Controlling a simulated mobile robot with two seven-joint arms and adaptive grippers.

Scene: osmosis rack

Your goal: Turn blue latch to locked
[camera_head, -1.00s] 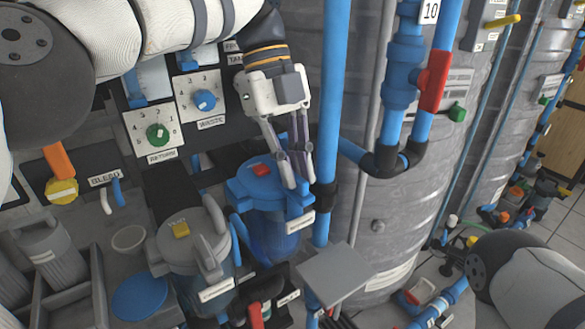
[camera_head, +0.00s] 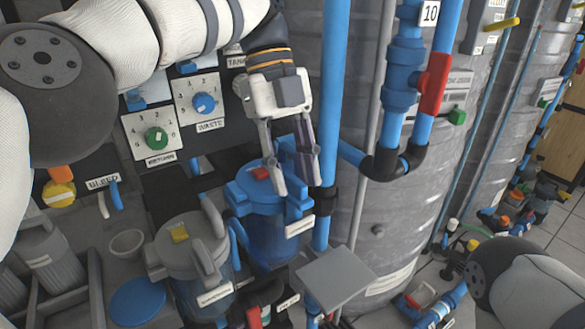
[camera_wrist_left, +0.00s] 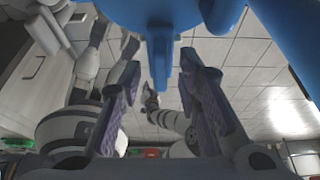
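The blue latch is the narrow blue tab (camera_wrist_left: 158,60) hanging from the blue lid in the left wrist view. In the head view its side of the blue-lidded canister (camera_head: 272,235) is partly behind my fingers. My left gripper (camera_head: 296,187) points down over the right part of that lid. Its fingers are apart, and in the wrist view the gripper (camera_wrist_left: 160,82) has the tab between its fingertips, with gaps on both sides. A red piece (camera_head: 261,173) sits on top of the lid.
A grey-lidded canister (camera_head: 190,245) stands at the left, close by. A vertical blue pipe (camera_head: 334,90) runs just right of my left gripper. A grey square plate (camera_head: 336,279) is at the lower right. Panels with a green knob (camera_head: 156,138) and a blue knob (camera_head: 204,103) are behind.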

